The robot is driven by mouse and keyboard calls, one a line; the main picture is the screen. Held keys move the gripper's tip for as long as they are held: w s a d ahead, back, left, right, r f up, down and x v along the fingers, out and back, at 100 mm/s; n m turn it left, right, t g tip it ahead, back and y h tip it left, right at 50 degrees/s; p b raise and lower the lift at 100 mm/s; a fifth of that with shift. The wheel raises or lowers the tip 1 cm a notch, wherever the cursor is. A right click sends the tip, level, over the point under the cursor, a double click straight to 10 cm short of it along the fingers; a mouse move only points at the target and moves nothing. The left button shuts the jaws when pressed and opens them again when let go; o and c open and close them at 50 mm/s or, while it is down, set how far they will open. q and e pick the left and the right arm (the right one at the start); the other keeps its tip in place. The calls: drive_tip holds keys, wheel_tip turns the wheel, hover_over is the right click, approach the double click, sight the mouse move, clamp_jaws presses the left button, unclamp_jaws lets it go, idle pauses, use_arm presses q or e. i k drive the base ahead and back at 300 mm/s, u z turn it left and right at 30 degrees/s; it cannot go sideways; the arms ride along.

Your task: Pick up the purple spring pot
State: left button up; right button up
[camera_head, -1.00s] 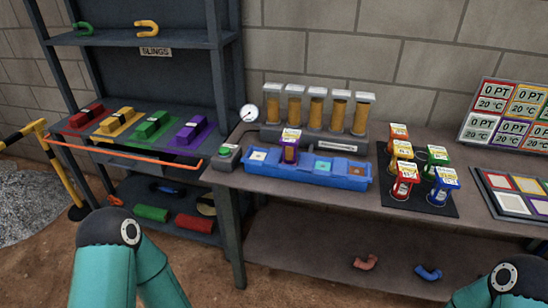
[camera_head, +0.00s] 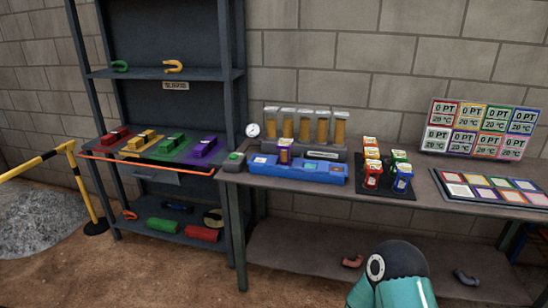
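The purple spring pot (camera_head: 285,152), with a pale labelled top and an orange-yellow band, stands upright in the blue tray (camera_head: 310,178) on the workbench. It appears to be in the second compartment from the left; its base is hidden by the tray's front wall. Neither of my grippers is in view. Only a teal joint of one of my arms shows at the bottom right of centre, well in front of the bench and apart from the pot.
Similar red, green, blue and other pots stand on a black mat (camera_head: 386,190) right of the tray. Amber cylinders (camera_head: 305,127) and a gauge (camera_head: 253,130) stand behind it. A shelf rack (camera_head: 165,165) is at left, a yellow-black barrier (camera_head: 75,170) beyond. Ground before the bench is open.

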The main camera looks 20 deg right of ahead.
sight(283, 146)
drive_tip(key=u, duration=0.3)
drive_tip(key=i, duration=1.6)
drive_tip(key=z, duration=0.65)
drive_tip(key=i, duration=0.3)
drive_tip(key=z, duration=0.2)
drive_tip(key=k, duration=0.9)
drive_tip(key=z, duration=0.15)
drive_tip(key=i, duration=0.9)
drive_tip(key=u, duration=0.05)
